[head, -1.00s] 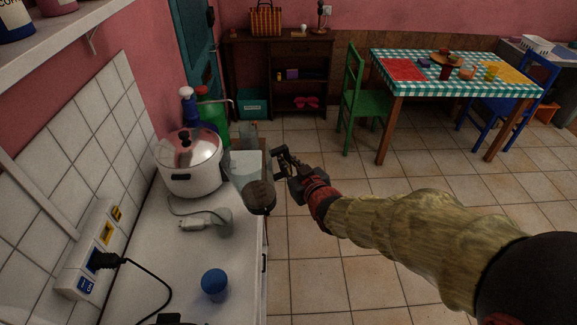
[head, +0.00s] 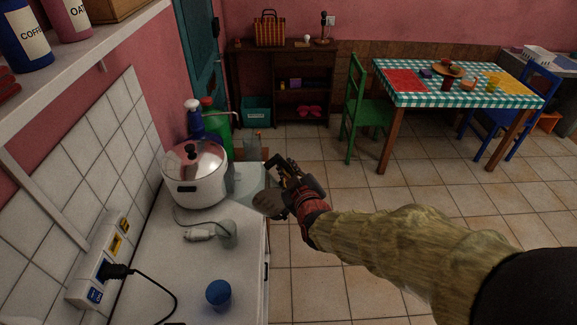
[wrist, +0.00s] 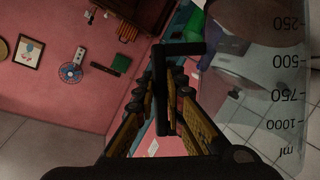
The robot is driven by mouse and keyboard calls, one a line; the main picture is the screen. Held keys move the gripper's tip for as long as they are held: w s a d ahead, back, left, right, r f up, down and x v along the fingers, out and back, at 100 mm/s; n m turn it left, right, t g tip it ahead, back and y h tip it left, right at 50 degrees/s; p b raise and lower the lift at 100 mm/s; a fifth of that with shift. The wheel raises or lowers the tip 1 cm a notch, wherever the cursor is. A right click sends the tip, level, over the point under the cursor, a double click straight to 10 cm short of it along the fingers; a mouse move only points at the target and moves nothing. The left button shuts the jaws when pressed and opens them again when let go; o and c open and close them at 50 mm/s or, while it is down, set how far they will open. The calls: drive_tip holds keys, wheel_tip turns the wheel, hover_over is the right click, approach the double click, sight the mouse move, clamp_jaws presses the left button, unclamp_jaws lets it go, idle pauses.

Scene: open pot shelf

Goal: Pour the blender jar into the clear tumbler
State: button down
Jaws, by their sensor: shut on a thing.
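The blender jar (head: 246,184) is clear, with a beige-brown patch at its lower right end, and looks tilted above the counter's right edge. My gripper (head: 284,184) is shut on its dark handle. In the wrist view my gripper (wrist: 162,80) closes on the handle, and the jar (wrist: 278,80) shows ml markings upside down. The clear tumbler (head: 229,234) appears to stand on the counter, below and left of the jar in the head view, apart from it. Its contents are too faint to tell. No stream is visible.
A lidded pot (head: 195,178) stands close left of the jar. A white corded device (head: 200,235) lies left of the tumbler, and a blue cup (head: 218,294) stands nearer. Open floor is right of the counter (head: 185,280).

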sight(257, 162)
drive_tip(key=shift+a+r+n+p, duration=0.1)
drive_tip(key=shift+r+n+p, duration=0.2)
drive_tip(key=shift+r+p, duration=0.35)
drive_tip(key=shift+s+a+r+n+t+h+p, duration=0.25)
drive_tip(key=shift+s+a+n+p, duration=0.2)
drive_tip(key=shift+a+n+p, duration=0.3)
drive_tip(key=shift+s+a+r+n+t+h+p, duration=0.15)
drive_tip(key=shift+s+a+n+t+p, duration=0.35)
drive_tip(key=shift+a+p, duration=0.4)
drive_tip(key=shift+s+a+r+n+t+h+p, duration=0.1)
drive_tip(key=shift+s+a+n+t+h+p, duration=0.2)
drive_tip(key=shift+a+n, duration=0.4)
drive_tip(key=shift+s+a+r+n+t+y+p, duration=0.15)
drive_tip(key=shift+s+a+n+p, duration=0.15)
drive_tip(key=shift+s+a+n, duration=0.25)
drive_tip(key=shift+s+a+f+n+t+h+p, duration=0.1)
drive_tip(key=shift+s+a+n+t+h+p, duration=0.15)
drive_tip(key=shift+a+n, duration=0.55)
